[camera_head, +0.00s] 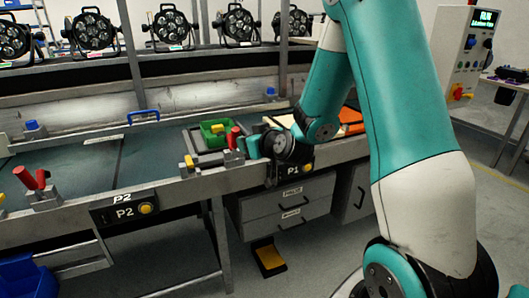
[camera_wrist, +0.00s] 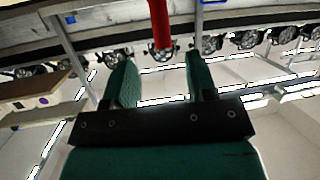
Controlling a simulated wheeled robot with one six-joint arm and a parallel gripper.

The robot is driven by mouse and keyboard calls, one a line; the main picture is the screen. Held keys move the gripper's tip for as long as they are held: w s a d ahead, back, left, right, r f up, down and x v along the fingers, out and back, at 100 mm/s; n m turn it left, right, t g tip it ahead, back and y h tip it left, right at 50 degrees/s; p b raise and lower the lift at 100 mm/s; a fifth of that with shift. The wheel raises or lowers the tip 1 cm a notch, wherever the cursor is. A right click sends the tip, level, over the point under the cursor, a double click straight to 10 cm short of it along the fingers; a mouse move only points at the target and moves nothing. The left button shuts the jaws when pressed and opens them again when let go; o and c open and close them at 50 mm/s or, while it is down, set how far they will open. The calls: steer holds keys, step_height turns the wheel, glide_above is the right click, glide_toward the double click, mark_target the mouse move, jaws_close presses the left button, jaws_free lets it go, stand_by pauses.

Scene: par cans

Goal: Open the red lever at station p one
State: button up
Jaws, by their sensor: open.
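The red lever (camera_head: 233,137) of station P1 stands upright on its clamp at the bench's front edge, left of the P1 sign (camera_head: 292,169). My gripper (camera_head: 248,146) is right beside it, coming from the right. In the wrist view the red lever (camera_wrist: 160,25) shows ahead of my gripper (camera_wrist: 160,62), lined up with the gap between the two teal fingers. The fingers are apart with nothing gripped between them. Whether either finger touches the lever cannot be told. My wrist hides part of the clamp's right side.
A green bin (camera_head: 214,133) sits just behind the lever. Another clamp with red handles (camera_head: 33,180) is at the P2 sign (camera_head: 124,211) on the left. An orange panel (camera_head: 352,120) lies right, behind my arm. Par cans (camera_head: 172,27) hang along the back. The belt between stations is clear.

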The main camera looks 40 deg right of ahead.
steer(key=b+v, duration=0.6)
steer(key=b, duration=0.2)
steer(key=shift+s, duration=0.4)
steer(key=shift+r, duration=0.15)
steer(key=s+a+f+n+g+y, duration=0.2)
steer(key=s+a+g+y, duration=0.15)
steer(key=a, duration=0.55)
steer(key=s+a+f+n+g+y, duration=0.2)
steer(key=s+a+g+y, duration=0.15)
steer(key=a, duration=0.55)
steer(key=s+a+f+n+g+h, duration=0.1)
steer(key=s+a+n+g, duration=0.4)
steer(key=s, duration=1)
step_height(320, 180, up, 22)
steer(key=s+a+m+g+p, duration=0.1)
steer(key=g+p, duration=0.1)
steer(key=p, duration=1.9)
steer(key=shift+m+h+p, duration=0.3)
steer(key=shift+p, duration=0.05)
